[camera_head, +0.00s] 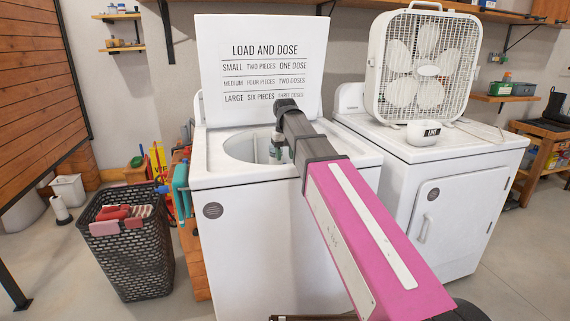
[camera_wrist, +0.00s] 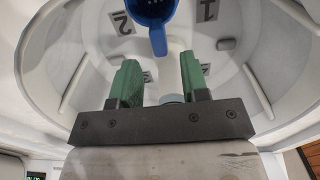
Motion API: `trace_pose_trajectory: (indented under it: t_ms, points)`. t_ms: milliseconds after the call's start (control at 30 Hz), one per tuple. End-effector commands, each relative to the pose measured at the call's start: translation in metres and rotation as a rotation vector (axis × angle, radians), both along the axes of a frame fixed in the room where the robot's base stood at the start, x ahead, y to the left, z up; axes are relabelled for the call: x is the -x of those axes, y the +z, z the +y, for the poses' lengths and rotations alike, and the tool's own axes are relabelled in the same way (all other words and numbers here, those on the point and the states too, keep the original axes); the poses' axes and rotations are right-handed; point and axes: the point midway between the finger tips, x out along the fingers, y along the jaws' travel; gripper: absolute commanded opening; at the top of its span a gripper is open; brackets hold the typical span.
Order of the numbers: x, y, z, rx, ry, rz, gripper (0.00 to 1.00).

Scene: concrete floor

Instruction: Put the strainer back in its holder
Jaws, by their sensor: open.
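My gripper (camera_wrist: 159,60) is open, its two green fingers pointing into the drum of the left washer. In the head view my gripper (camera_head: 280,152) is over the washer's round opening, and its fingers are partly hidden by my arm. A blue strainer (camera_wrist: 150,10) with small holes and a short handle shows at the top of the wrist view, beyond the fingertips and cut off by the frame edge. Nothing is seen between the fingers at their tips. A pale blue-grey round piece (camera_wrist: 172,98) shows low between the fingers. I cannot tell which part is the holder.
Number labels 2 (camera_wrist: 121,22) and 1 (camera_wrist: 207,10) mark the drum; other labels are partly hidden. The washer (camera_head: 240,230) has its lid (camera_head: 265,30) raised. A dryer (camera_head: 470,170) with a fan (camera_head: 425,65) stands right. A laundry basket (camera_head: 135,260) stands left.

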Motion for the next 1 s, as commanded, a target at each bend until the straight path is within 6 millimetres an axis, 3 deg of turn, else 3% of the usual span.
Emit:
trace_pose_trajectory:
  t_ms: [200,400,600,1000]
  points:
    - [-0.001,0.041,0.000,-0.001,0.000,-0.003,0.41]
    - [-0.001,0.066,0.000,-0.001,0.000,-0.002,0.41]
    - [0.000,0.076,0.000,0.000,0.000,0.000,0.41]
    - [0.000,0.077,0.000,0.000,0.000,0.000,0.41]
